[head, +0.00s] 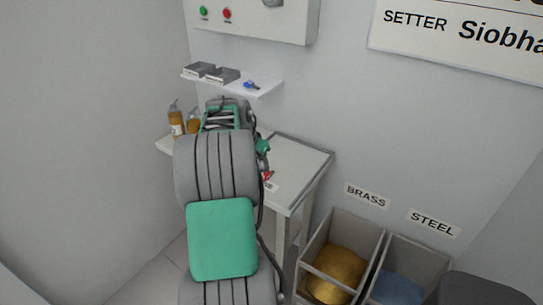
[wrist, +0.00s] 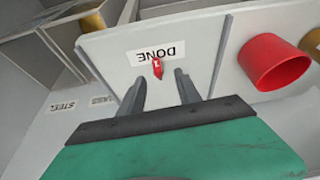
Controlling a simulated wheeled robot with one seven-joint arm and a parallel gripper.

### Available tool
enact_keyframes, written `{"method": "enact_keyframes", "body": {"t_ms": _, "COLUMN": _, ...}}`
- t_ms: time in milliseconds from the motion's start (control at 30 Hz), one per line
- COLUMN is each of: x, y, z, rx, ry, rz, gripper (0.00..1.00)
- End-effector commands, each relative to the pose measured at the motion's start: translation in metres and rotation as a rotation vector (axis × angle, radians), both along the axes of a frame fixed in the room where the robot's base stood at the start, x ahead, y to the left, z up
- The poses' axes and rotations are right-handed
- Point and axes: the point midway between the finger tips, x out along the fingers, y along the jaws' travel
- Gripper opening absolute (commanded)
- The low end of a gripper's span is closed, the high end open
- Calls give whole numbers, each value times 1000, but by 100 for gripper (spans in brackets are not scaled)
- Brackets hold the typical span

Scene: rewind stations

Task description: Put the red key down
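The red key (wrist: 157,68) lies against the white DONE label (wrist: 152,52) on the pale worktop (wrist: 200,40) in the wrist view. In the head view the red key (head: 267,175) shows as a small red spot just right of my arm, near the worktop's front edge. My gripper (wrist: 159,77) has its two fingers spread, with a clear gap on both sides of the key. The fingertips sit just short of the key, and nothing is held. In the head view my arm hides the fingers and much of the worktop.
A red cylindrical container (wrist: 275,62) is right of the label. Amber bottles (head: 177,120) stand at the worktop's left. A wall shelf (head: 262,90) holds a blue key (head: 251,85) and grey trays. BRASS (head: 340,268) and STEEL (head: 400,287) bins stand at right.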

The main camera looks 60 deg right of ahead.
Motion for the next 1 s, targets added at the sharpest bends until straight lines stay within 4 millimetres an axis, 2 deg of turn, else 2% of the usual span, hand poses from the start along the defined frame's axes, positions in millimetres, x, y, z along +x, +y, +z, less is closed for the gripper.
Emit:
{"method": "enact_keyframes", "body": {"t_ms": 33, "x": -11, "y": -11, "z": 2, "rx": -2, "ry": 0, "rz": -35, "gripper": 40}}
{"method": "enact_keyframes", "body": {"t_ms": 100, "x": -16, "y": -19, "z": -6, "rx": -5, "ry": -1, "rz": -55, "gripper": 40}}
{"method": "enact_keyframes", "body": {"t_ms": 533, "x": -13, "y": -40, "z": -69, "rx": -8, "ry": -3, "rz": -53, "gripper": 40}}
{"method": "enact_keyframes", "body": {"t_ms": 800, "x": -13, "y": -42, "z": -73, "rx": -9, "ry": -4, "rz": -51, "gripper": 39}}
{"method": "enact_keyframes", "body": {"t_ms": 1000, "x": -12, "y": -42, "z": -73, "rx": -9, "ry": -4, "rz": -50, "gripper": 23}}
